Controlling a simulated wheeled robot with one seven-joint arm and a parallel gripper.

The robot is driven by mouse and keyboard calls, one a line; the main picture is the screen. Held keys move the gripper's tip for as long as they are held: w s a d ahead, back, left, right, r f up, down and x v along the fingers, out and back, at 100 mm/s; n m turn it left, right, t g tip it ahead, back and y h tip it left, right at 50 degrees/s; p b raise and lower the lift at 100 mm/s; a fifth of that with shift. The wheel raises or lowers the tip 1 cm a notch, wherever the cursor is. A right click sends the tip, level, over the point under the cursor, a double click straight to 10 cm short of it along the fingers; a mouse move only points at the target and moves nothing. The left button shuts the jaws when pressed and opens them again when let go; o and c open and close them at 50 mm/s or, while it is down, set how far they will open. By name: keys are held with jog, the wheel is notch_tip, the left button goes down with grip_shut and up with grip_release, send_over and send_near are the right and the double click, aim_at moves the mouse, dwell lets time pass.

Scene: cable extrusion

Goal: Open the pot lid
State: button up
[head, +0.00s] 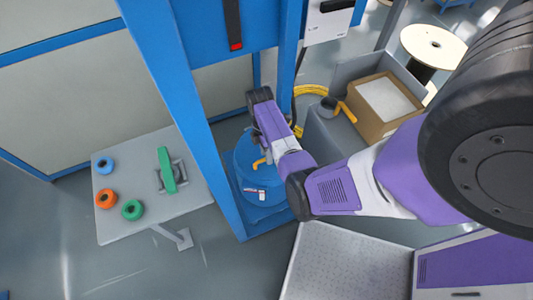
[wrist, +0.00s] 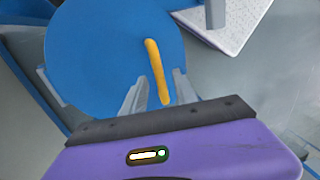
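The blue pot (head: 262,190) stands inside the blue frame in the head view. Its round blue lid (wrist: 100,50) fills the upper left of the wrist view. A yellow bar handle (wrist: 153,60) lies across the lid; it also shows in the head view (head: 259,163). My gripper (wrist: 159,77) is open, its two grey fingers apart on either side of the handle's near end, with gaps visible. Whether the fingers are level with the handle or above it, I cannot tell. In the head view my arm covers part of the pot, and the fingertips are not clear.
Blue frame posts (head: 180,100) stand close beside the pot. A grey table (head: 120,215) on the left holds coloured rings and a green part. A grey bin with a cardboard box (head: 360,122) stands right of the frame. A white perforated surface (head: 340,265) lies in front.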

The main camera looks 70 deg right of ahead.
jog(key=shift+f, duration=0.1)
grip_shut()
dwell(1.4)
